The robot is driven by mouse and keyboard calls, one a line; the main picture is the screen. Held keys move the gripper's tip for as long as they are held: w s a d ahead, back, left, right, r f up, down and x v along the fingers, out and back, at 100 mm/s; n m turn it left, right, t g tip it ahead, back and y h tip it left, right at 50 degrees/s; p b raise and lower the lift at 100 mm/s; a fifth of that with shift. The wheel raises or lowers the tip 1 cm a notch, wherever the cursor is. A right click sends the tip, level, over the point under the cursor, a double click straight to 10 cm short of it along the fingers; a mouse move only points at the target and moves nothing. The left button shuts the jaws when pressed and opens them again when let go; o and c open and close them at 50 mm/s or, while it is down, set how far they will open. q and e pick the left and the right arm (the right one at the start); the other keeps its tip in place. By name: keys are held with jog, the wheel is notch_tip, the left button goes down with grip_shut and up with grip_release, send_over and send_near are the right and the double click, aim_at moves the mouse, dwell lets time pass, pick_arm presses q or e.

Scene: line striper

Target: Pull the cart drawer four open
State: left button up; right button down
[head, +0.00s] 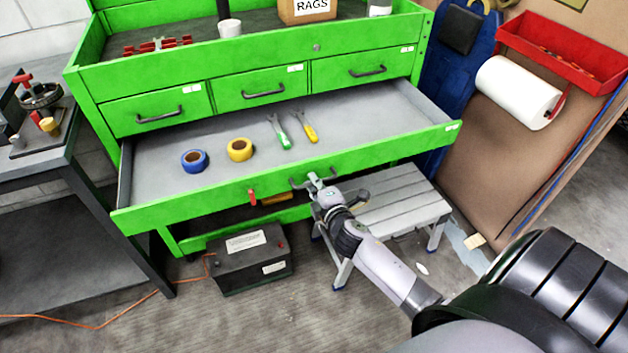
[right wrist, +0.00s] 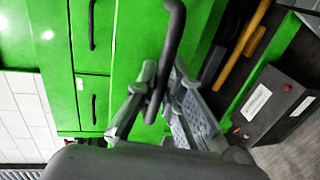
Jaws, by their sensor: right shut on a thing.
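The wide bottom drawer (head: 200,203) of the green cart stands well out, its grey inside showing. In it lie a blue tape roll (head: 194,161), a yellow tape roll (head: 240,150), a green-handled tool (head: 279,132) and a yellow-handled tool (head: 305,127). My right gripper (head: 317,180) is at the middle of the drawer front, shut on its dark handle. In the right wrist view the handle (right wrist: 174,40) passes between the fingers of my right gripper (right wrist: 158,92). My left gripper is out of view.
Three smaller drawers above are shut, including the middle one (head: 262,88). A black battery box (head: 250,262) and a grey step stool (head: 390,200) stand below the drawer. A workbench (head: 60,145) is at left and a red tray (head: 560,55) at right.

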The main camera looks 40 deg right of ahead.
dwell(0.3)
jog(key=c, duration=1.7)
grip_release()
jog(key=shift+s, duration=0.1)
jog(key=v, duration=1.2)
jog(key=shift+f, duration=0.1)
